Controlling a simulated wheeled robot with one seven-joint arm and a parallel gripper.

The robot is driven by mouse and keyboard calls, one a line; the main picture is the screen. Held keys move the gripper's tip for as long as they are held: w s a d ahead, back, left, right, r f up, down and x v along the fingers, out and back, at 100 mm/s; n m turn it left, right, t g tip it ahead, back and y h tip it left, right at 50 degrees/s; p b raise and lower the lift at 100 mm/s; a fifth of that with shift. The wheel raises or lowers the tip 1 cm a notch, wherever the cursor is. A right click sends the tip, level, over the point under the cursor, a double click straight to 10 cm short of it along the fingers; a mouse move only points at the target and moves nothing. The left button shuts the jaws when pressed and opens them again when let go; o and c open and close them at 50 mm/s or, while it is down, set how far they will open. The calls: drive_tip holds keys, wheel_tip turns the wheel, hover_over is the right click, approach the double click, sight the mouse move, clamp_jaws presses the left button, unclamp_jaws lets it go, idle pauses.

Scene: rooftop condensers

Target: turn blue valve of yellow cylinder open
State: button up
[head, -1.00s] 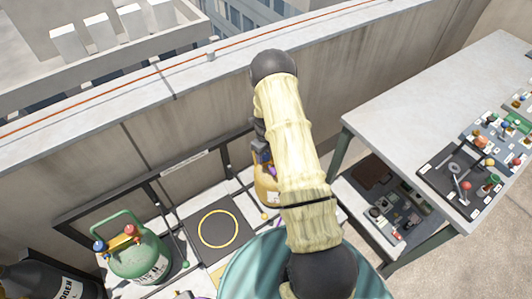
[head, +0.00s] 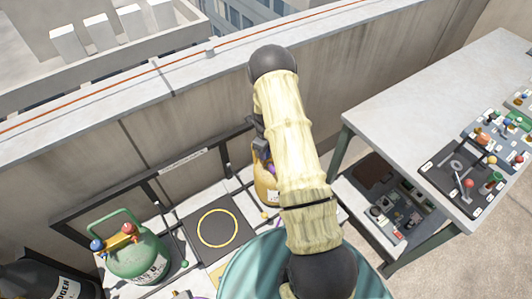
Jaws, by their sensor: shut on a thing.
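The yellow cylinder (head: 263,187) stands beside a black square pad, near the parapet wall, its right side hidden behind my arm. My gripper (head: 262,150) is at the top of this cylinder, partly covered by my arm. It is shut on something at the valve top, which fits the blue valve. The blue valve itself is hidden by the gripper and arm, so its turn angle cannot be seen. A small purple part (head: 271,168) shows just below the gripper.
A green cylinder (head: 138,262) with a blue and a red knob stands at the lower left, near a dark cylinder (head: 50,285). The black pad (head: 205,212) with a yellow ring is clear. A grey table (head: 430,95) with fittings stands on the right.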

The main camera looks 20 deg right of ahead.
drive_tip(key=n+b, duration=0.1)
drive_tip(key=n, duration=0.1)
drive_tip(key=n+b, duration=0.1)
drive_tip(key=n, duration=0.1)
drive_tip(key=shift+f+n+b, duration=0.2)
drive_tip(key=shift+n+b, duration=0.1)
drive_tip(key=shift+b, duration=0.1)
drive_tip(key=n+b, duration=0.2)
drive_tip(key=n, duration=0.2)
drive_tip(key=shift+w+r, duration=0.1)
drive_tip(key=n+b, duration=0.2)
drive_tip(key=n, duration=0.3)
drive_tip(key=n+b, duration=0.1)
drive_tip(key=n, duration=0.2)
drive_tip(key=shift+n, duration=0.3)
drive_tip(key=n+b, duration=0.1)
drive_tip(key=n, duration=0.3)
drive_tip(key=shift+n, duration=0.3)
drive_tip(key=n, duration=0.3)
drive_tip(key=shift+n+b, duration=0.3)
drive_tip(key=shift+b, duration=0.05)
drive_tip(key=n, duration=0.4)
drive_tip(key=shift+n, duration=2.2)
